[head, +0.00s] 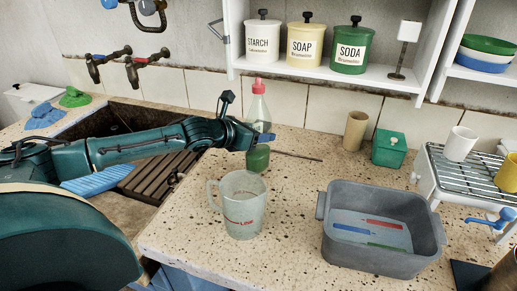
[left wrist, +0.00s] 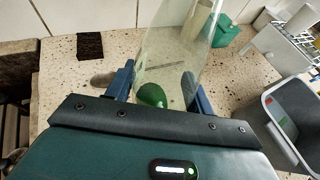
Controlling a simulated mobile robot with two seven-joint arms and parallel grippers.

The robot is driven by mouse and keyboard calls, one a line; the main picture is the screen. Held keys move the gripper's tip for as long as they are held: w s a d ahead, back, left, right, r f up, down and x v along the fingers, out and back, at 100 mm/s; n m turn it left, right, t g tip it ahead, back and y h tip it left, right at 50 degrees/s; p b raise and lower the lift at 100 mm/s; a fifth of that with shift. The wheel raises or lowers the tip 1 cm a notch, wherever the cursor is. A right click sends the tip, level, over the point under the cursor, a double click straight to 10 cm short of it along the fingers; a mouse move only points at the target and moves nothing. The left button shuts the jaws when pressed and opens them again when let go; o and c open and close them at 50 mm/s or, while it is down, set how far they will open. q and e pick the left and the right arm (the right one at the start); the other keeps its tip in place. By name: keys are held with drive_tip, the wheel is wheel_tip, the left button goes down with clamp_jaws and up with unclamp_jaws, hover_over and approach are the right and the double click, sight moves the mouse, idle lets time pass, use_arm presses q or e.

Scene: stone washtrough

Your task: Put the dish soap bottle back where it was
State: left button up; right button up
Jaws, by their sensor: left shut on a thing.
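The dish soap bottle (head: 259,108) is clear with a red cap and green liquid low inside. It looks upright behind the grey-white measuring jug (head: 243,215). My left gripper (head: 262,137) is shut around its middle and hides part of it. In the left wrist view the clear bottle (left wrist: 172,60) sits between the blue fingers of my left gripper (left wrist: 160,90). I cannot tell whether its base touches the counter. My right gripper is not in view.
A grey basin (head: 432,232) stands front right on the speckled counter (head: 180,245). A beige cup (head: 355,130), green box (head: 389,149) and white rack (head: 432,180) stand behind it. The sink (head: 110,118) is left, under my arm. A dark square (left wrist: 90,45) lies near the sink.

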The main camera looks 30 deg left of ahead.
use_arm(q)
wheel_tip(320, 180, down, 3)
drive_tip(key=shift+r+b, duration=0.1)
drive_tip(key=shift+b, duration=0.2)
drive_tip(key=shift+f, duration=0.35)
drive_tip(key=o, duration=1.2)
drive_tip(key=shift+c, duration=0.2)
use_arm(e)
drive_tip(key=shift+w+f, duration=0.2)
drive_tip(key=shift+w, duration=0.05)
use_arm(q)
drive_tip(key=shift+s, duration=0.1)
drive_tip(key=b+v, duration=0.6)
drive_tip(key=v, duration=0.6)
drive_tip(key=shift+b, duration=0.4)
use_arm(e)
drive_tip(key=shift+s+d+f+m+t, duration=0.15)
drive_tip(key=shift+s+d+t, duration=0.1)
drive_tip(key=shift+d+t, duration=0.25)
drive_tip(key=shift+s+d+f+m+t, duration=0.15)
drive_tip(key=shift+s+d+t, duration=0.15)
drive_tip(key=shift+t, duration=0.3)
use_arm(q)
drive_tip(key=shift+r, duration=0.15)
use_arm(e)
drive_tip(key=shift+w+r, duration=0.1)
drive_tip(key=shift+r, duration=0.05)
